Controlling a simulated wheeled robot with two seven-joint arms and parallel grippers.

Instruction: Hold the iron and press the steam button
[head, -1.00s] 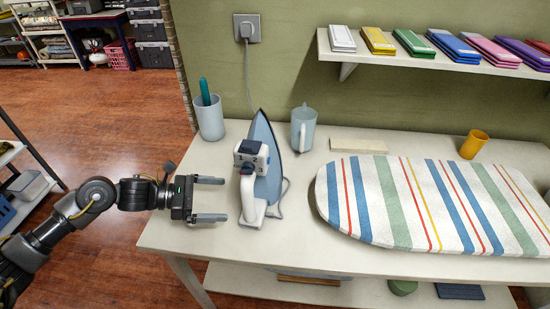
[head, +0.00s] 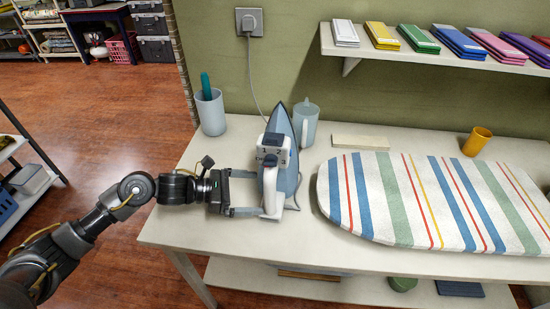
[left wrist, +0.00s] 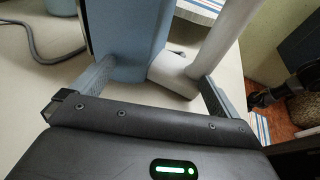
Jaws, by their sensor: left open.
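The iron (head: 284,178), blue-grey and white, stands upright on its heel on the table with its tip up. A white block with digits and dark blue buttons (head: 273,140) faces me on its upper part; which one is the steam button I cannot tell. My left gripper (head: 258,192) is open at the iron's lower left, fingers pointing right and reaching the iron. In the left wrist view the iron's blue body (left wrist: 128,42) and white handle part (left wrist: 225,35) lie between and ahead of the fingers (left wrist: 158,78). Contact is unclear. My right gripper is out of view.
A striped ironing board (head: 440,205) lies right on the table (head: 225,235). A grey-blue jug (head: 307,122) stands close behind the iron, a cup with a teal item (head: 211,112) back left. The cord runs up to a wall socket (head: 249,22). The table's front middle is clear.

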